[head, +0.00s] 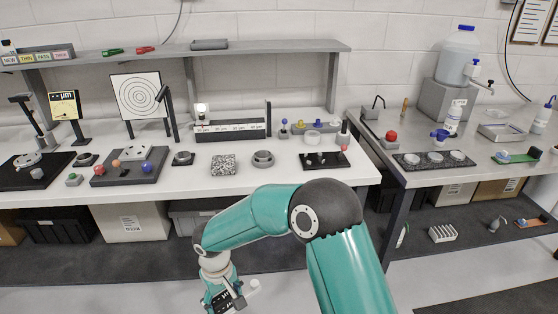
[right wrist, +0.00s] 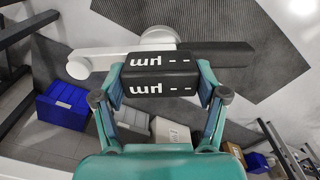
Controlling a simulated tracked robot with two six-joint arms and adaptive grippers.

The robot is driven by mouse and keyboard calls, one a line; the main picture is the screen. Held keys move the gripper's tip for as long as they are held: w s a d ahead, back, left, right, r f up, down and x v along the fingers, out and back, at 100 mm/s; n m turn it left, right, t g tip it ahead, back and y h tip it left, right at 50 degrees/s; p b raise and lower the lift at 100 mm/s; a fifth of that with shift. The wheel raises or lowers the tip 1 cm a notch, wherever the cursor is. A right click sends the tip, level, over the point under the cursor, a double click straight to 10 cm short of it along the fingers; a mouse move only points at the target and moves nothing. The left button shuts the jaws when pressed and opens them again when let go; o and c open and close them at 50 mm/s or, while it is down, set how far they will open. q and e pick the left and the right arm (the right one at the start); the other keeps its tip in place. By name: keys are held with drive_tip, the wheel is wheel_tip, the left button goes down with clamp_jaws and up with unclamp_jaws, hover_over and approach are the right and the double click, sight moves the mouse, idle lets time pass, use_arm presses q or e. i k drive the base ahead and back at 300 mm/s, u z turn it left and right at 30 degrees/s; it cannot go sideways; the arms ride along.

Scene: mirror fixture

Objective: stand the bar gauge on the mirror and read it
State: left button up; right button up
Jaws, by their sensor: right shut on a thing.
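My right gripper (head: 225,298) is low in front of the bench in the head view, at the bottom edge. In the right wrist view, the right gripper (right wrist: 160,98) is shut on the bar gauge (right wrist: 160,70), a black block whose two visible faces carry white "µm" and dashes, upside down here. The gauge's dark body also shows in the head view (head: 222,301), partly hidden by the gripper. It is held in the air, well away from the bench. Several round pieces lie on the bench; I cannot tell which is the mirror. My left gripper is out of view.
The white bench (head: 330,172) holds a round ring piece (head: 263,158), a speckled block (head: 223,165) and a dark plate with coloured balls (head: 128,168). A grey side bench (head: 440,185) stands right, with a tray of discs (head: 434,160). Floor in front is clear.

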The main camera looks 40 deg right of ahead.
sight(263, 153)
drive_tip(key=z, duration=0.6)
drive_tip(key=i, duration=0.95)
drive_tip(key=z, duration=0.1)
